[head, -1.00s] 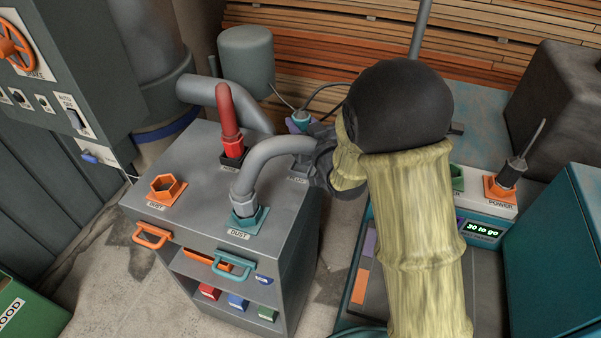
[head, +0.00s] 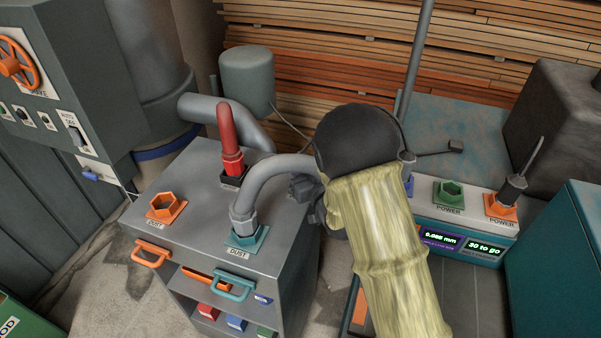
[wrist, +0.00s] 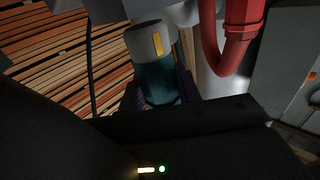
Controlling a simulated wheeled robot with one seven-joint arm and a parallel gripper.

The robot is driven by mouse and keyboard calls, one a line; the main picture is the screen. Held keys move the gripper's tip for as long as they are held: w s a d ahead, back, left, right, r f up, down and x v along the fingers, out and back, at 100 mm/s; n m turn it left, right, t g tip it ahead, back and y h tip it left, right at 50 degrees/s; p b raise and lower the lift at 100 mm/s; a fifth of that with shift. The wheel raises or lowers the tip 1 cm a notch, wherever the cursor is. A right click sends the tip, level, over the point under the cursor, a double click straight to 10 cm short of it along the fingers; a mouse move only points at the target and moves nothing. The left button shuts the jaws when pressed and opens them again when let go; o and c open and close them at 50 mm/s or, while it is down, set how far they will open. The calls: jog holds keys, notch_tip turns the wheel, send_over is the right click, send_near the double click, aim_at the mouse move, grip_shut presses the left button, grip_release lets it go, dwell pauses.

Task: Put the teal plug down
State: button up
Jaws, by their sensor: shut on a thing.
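In the wrist view the teal plug (wrist: 158,82), with a pale grey collar and a yellow mark, sits between the dark fingers of my gripper (wrist: 160,92). My gripper is shut on it. Planks and a red pipe show beyond the plug, and whatever is under its end cannot be made out. In the head view my own arm hides the plug and most of the gripper.
A grey cabinet (head: 290,235) bears an empty orange dust socket (head: 165,207), a red pipe (head: 229,135) and a grey hose in a teal dust socket (head: 247,238). At right, a power unit (head: 470,243) has a green socket (head: 450,190) and an occupied orange one (head: 501,208).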

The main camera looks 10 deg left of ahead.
jog(key=shift+f, duration=1.4)
jog(key=shift+f, duration=0.2)
jog(key=o, duration=1)
jog(key=shift+r, duration=0.15)
jog(key=p+v, duration=0.3)
jog(key=v, duration=0.9)
jog(key=shift+w, duration=0.1)
